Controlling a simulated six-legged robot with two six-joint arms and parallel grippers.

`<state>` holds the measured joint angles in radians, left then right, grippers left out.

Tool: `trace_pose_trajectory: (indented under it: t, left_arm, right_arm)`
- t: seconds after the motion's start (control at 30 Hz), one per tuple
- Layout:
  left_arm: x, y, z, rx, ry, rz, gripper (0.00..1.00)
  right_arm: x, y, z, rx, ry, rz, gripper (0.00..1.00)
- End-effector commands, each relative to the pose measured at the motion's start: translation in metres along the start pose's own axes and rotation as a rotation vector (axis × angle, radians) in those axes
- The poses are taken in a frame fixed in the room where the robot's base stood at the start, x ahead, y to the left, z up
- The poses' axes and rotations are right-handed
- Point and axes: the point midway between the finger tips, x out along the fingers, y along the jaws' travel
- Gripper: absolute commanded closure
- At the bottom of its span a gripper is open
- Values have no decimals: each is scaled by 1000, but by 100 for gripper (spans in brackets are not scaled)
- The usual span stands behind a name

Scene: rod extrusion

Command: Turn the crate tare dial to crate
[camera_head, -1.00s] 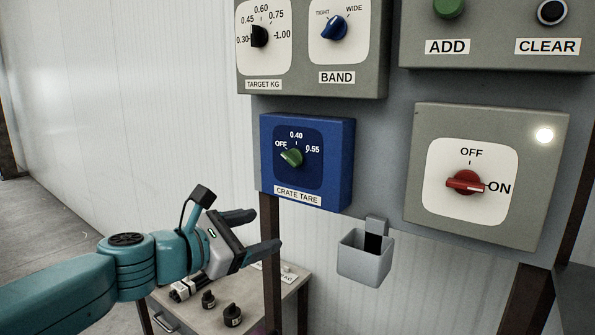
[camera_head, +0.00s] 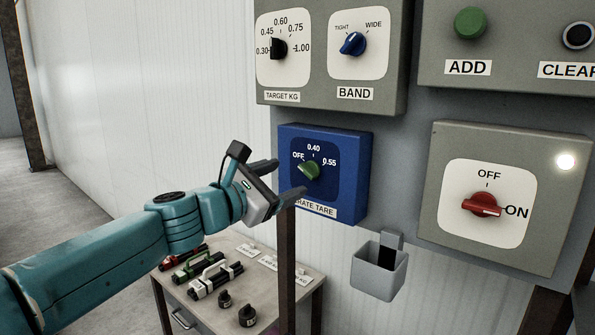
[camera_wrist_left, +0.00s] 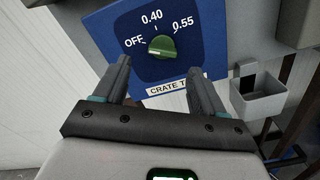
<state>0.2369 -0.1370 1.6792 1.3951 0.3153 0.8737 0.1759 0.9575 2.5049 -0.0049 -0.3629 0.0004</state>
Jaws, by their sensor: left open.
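The crate tare dial is a green knob (camera_head: 309,170) on a blue box (camera_head: 353,165) marked OFF, 0.40 and 0.55. Its pale pointer line is toward OFF. In the left wrist view the green knob (camera_wrist_left: 162,47) shows beyond and between my fingertips, with its pale mark on the OFF side. My left gripper (camera_head: 291,178) is open and empty, just left of the knob and in front of the box's lower left part. It also shows in the left wrist view (camera_wrist_left: 158,80), apart from the knob. My right gripper is not in view.
Above are the TARGET KG dial (camera_head: 279,48) and BAND dial (camera_head: 353,44). To the right is a red ON/OFF switch (camera_head: 482,205) at ON. A small grey bin (camera_head: 379,272) hangs below right. A low table (camera_head: 290,290) holds several tools and black knobs.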

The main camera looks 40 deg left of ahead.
Motion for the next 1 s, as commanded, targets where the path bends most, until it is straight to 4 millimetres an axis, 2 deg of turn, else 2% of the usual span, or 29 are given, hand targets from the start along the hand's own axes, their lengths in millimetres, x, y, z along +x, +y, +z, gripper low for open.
trace_pose_trajectory:
  t: [0.03,0.1,0.23,0.4,0.63,0.8,1.0]
  left_arm:
    - [12,0,1,-2,0,-3,30]
    - [25,-1,1,-1,0,-3,30]
    - [41,-1,1,-1,1,-1,30]
    - [49,-1,1,-1,0,0,30]
    - [50,-1,1,-1,0,0,30]
    - [49,-1,0,0,0,0,85]
    - [49,-2,0,4,1,-1,86]
  right_arm:
    - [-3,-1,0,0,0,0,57]
    - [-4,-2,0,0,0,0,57]
    - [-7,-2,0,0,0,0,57]
    - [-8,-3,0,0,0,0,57]
    - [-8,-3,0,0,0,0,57]
    - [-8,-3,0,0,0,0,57]
    - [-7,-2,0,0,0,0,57]
